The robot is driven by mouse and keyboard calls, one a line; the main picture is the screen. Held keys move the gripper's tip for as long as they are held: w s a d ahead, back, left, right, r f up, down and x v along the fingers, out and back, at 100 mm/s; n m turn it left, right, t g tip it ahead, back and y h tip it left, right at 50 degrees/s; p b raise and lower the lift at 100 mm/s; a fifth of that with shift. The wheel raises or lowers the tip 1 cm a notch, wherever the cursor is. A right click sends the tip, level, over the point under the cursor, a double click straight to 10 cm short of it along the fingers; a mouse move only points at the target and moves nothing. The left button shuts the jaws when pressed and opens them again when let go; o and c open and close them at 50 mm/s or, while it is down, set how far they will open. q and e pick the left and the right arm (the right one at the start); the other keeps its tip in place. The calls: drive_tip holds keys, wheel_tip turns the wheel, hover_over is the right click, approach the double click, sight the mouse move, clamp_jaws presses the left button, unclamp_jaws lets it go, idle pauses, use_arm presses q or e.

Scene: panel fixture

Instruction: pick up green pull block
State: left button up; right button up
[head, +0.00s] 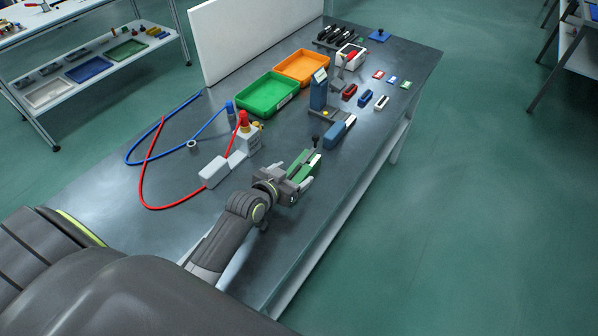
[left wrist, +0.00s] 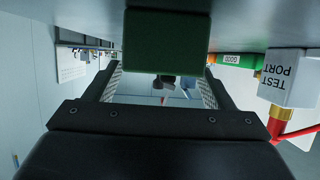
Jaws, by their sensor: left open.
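The green pull block (head: 299,161) stands on the dark table near its front edge, partly hidden by my gripper in the head view. In the left wrist view the green block (left wrist: 167,40) shows large, at the top centre between the two fingers. My left gripper (head: 304,174) is open around the block, low over the table. My right gripper is not in view.
A white test port block (head: 247,139) with red and blue hoses stands left of my gripper. A blue-and-white block (head: 339,132) and a blue upright fixture (head: 318,92) are beyond it. Green (head: 267,94) and orange (head: 301,67) trays sit farther back. The table's near edge is close.

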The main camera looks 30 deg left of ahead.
use_arm(q)
drive_tip(key=shift+x, duration=0.8)
